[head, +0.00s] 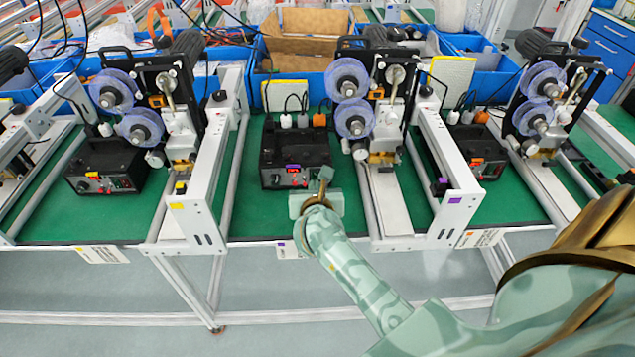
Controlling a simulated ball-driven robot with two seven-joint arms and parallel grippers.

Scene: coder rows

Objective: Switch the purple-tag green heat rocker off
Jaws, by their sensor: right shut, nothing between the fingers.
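The black control box with the purple tag (292,167) stands on the green mat in the middle station. Its front panel (285,178) faces me and has small lit red marks and knobs. The green heat rocker is too small to make out, and its position cannot be told. My right gripper (325,175) is in front of the box's right front corner, with its fingers shut and empty. Whether it touches the panel cannot be told. My left gripper is not in view.
Similar black boxes stand at the left with a yellow tag (92,174) and at the right with an orange tag (477,160). Coder machines with blue reels (352,118) and white frame posts (208,170) flank the middle box. Green mat (246,205) lies clear left of it.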

